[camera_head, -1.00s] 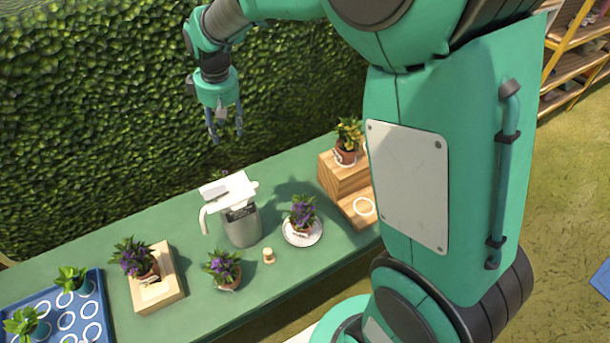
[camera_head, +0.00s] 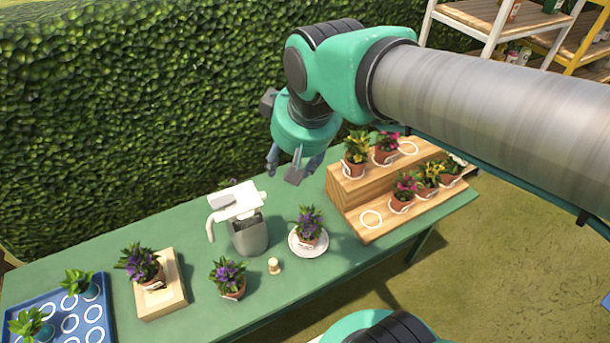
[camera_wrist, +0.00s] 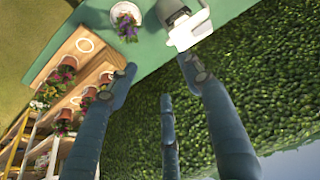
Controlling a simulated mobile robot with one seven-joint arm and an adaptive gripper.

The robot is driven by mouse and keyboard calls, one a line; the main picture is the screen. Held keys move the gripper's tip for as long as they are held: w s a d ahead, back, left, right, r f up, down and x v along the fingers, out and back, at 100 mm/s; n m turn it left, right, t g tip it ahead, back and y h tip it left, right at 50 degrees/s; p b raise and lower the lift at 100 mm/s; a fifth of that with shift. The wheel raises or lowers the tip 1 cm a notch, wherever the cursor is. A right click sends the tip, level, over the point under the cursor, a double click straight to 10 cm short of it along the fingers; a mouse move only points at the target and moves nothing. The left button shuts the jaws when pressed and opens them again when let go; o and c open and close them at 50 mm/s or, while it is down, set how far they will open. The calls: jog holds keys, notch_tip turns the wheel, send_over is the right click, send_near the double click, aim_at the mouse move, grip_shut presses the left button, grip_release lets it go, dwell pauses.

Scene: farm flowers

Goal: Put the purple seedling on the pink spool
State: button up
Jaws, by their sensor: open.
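Three potted purple-flowered plants show in the head view: one on a wooden block (camera_head: 140,262), one standing on the green table (camera_head: 228,277), and one on a white saucer (camera_head: 308,224). The saucer plant also shows in the wrist view (camera_wrist: 127,28). A small pale peg-like piece (camera_head: 274,266), perhaps the spool, stands on the table between two of them; I cannot make out a pink colour. My gripper (camera_head: 293,172) is open and empty, above the table's back edge, behind the saucer. Its fingers (camera_wrist: 160,75) are spread in the wrist view with nothing between them.
A grey and white jug (camera_head: 249,234) stands left of the saucer. A stepped wooden stand (camera_head: 350,192) with several pots and white rings is on the right. A blue tray (camera_head: 48,299) with green seedlings is at the far left. A hedge (camera_head: 130,110) rises behind.

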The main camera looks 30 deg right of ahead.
jog(key=s+f+m, duration=0.1)
jog(key=s, duration=0.7)
jog(key=shift+d+t, duration=0.4)
jog(key=shift+f, duration=0.25)
